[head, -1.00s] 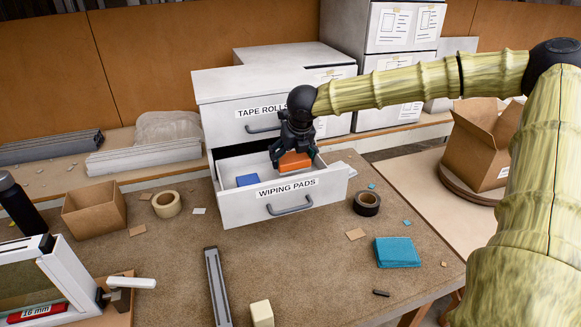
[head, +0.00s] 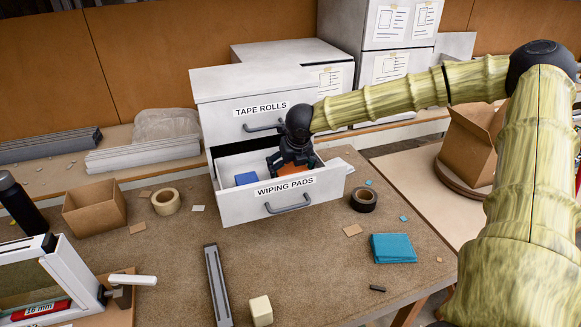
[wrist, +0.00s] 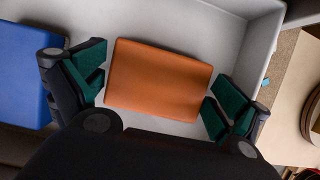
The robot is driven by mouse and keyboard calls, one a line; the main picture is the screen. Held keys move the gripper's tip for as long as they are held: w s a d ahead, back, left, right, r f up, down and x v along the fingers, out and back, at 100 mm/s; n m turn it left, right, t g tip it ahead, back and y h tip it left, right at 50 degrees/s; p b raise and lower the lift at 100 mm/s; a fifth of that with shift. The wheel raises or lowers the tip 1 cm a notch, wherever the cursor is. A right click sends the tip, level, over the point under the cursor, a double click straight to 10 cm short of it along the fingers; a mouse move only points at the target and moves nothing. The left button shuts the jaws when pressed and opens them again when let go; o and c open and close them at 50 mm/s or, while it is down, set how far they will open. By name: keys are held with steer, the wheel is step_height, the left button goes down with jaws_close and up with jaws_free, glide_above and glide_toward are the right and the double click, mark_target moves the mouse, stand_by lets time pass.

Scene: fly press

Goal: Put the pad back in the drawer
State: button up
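The orange pad (wrist: 158,80) is between the green-lined fingers of my gripper (wrist: 157,92), one finger at each short end, with little or no gap. In the head view the orange pad (head: 290,168) is low inside the open drawer labelled WIPING PADS (head: 240,207), partly hidden by my gripper (head: 292,165) and the drawer front. I cannot tell whether it touches the drawer floor. A blue pad (head: 247,178) lies in the same drawer to the left; it also shows in the wrist view (wrist: 25,70).
The TAPE ROLLS drawer (head: 222,118) above is closed. A folded teal cloth (head: 393,248), a black tape roll (head: 363,199), a beige tape roll (head: 166,201) and an open cardboard box (head: 95,207) are on the bench around the drawer. The bench before the drawer is mostly clear.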

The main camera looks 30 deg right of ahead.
steer(key=shift+r, duration=0.15)
steer(key=b+v, duration=0.3)
steer(key=v, duration=0.9)
stand_by(0.4)
steer(key=shift+c, duration=0.2)
stand_by(1.0)
